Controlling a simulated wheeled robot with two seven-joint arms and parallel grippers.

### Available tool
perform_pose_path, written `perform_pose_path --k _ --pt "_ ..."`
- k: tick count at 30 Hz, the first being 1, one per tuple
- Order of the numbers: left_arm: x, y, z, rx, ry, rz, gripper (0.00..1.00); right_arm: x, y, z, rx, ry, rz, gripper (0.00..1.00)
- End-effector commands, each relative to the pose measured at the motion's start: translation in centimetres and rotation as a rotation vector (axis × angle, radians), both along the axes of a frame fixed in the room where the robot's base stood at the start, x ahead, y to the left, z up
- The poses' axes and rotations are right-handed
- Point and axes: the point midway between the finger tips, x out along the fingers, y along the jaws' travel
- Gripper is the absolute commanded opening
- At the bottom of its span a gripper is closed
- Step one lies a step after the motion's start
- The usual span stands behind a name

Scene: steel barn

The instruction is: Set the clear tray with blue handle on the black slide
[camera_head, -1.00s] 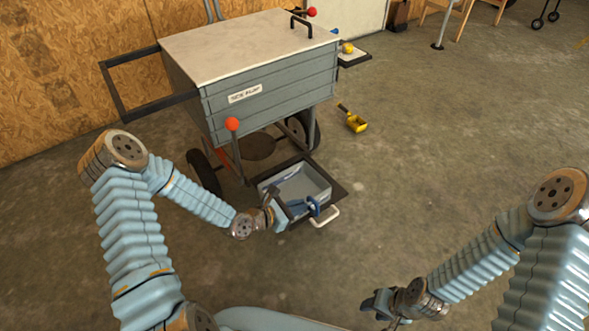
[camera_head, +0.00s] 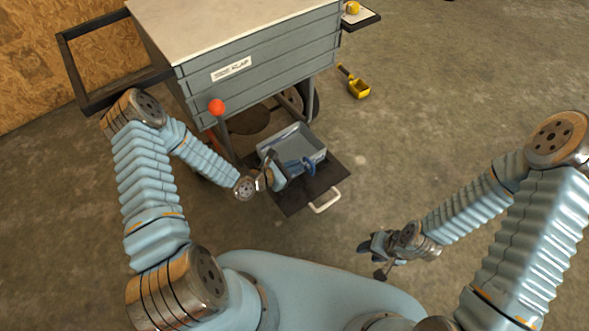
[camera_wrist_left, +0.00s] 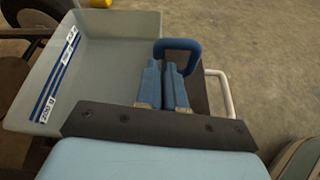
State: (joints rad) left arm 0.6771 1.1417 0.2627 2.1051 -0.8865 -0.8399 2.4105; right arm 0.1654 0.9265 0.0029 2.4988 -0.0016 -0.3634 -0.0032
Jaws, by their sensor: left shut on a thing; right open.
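The clear, greyish tray (camera_head: 314,136) with a blue handle (camera_head: 310,167) is over the rear of the black slide (camera_head: 318,185), beneath the cart's front. I cannot tell whether it touches the slide or hangs just above it. My left gripper (camera_head: 279,172) is shut on the blue handle. In the left wrist view, the blue fingers (camera_wrist_left: 168,68) meet at the handle (camera_wrist_left: 182,46), and the tray (camera_wrist_left: 105,75) extends to the left with blue-striped labels inside. The slide's front part is bare. My right gripper (camera_head: 368,250) is open and empty, over the floor at right.
The slide has a white pull handle (camera_head: 325,202). A yellow scoop (camera_head: 355,84) lies on the floor. The floor to the right is clear.

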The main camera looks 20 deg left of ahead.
Motion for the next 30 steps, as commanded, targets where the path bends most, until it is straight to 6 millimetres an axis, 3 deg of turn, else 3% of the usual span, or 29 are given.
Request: perform_pose_path --k 4,14,15,19,30 --pt "0.0 -0.1 -2.2 -0.001 0.001 -0.001 0.0 0.0 -0.1 -0.3 -0.001 0.0 -0.001 0.43" --pt "0.0 0.0 -2.5 -0.001 0.0 0.0 0.0 0.1 -0.2 -0.6 -0.002 -0.002 -0.003 0.43" --pt "0.0 0.0 -2.4 -0.001 0.001 0.0 0.14 0.1 -0.2 -0.5 -0.002 -0.002 -0.003 0.43" --pt "0.0 0.0 -2.4 -0.001 0.001 0.0 0.34 0.1 -0.2 -0.4 -0.002 -0.001 -0.003 0.43" --pt "-0.3 0.3 -2.0 -0.001 0.002 0.002 0.34 0.0 -0.1 -0.2 -0.001 0.0 -0.001 0.43"
